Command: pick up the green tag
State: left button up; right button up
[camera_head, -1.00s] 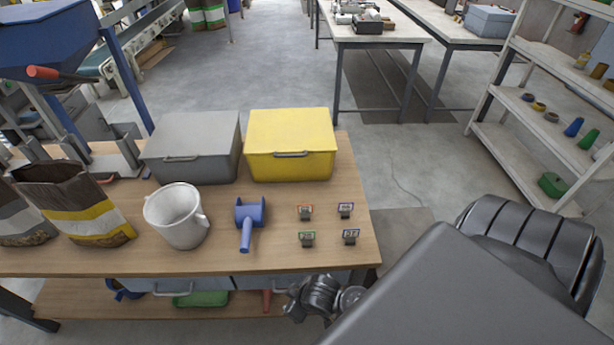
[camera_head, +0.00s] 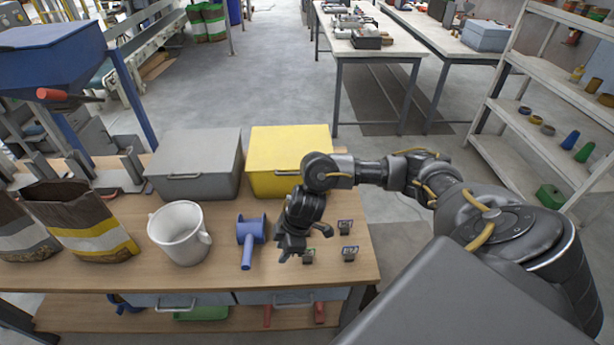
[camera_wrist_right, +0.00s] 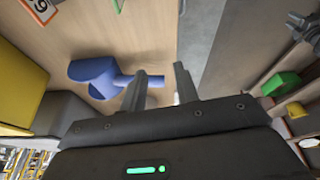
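The green tag (camera_head: 308,256) stands on the wooden table, front left in a small group of tags. My right gripper (camera_head: 292,252) points down just left of it and hides part of the group. In the right wrist view the gripper (camera_wrist_right: 161,80) is open, with nothing between its fingers. A green edge (camera_wrist_right: 119,4) at the top of that view seems to belong to the green tag, mostly cut off. An orange-edged tag (camera_wrist_right: 38,10) shows at the upper left there; the gripper hides it in the head view. My left gripper is not in view.
Two other tags (camera_head: 345,226) (camera_head: 349,253) stand to the right. A blue scoop (camera_head: 250,238), a white jug (camera_head: 180,235) and paper bags (camera_head: 88,225) are to the left. A yellow box (camera_head: 285,140) and a grey box (camera_head: 193,160) stand behind.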

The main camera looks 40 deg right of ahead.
jog(key=d+r, duration=0.1)
jog(key=d, duration=0.2)
jog(key=s+d+r+m+g+h, duration=0.1)
jog(key=d, duration=0.2)
jog(key=d+h, duration=0.1)
jog(key=d, duration=0.1)
jog(key=shift+s+d+r+m, duration=0.15)
jog(key=shift+d+r+m, duration=0.15)
jog(key=shift+d+r, duration=0.1)
jog(key=b, duration=0.1)
send_over(307, 255)
jog(key=f, duration=0.5)
jog(key=shift+d+f, duration=0.3)
jog(key=shift+f, duration=0.05)
notch_tip(307, 255, down, 4)
jog(key=shift+a+f, duration=0.1)
jog(key=shift+a, duration=0.05)
jog(key=shift+f, duration=0.5)
grip_shut()
jog(key=shift+r, duration=0.1)
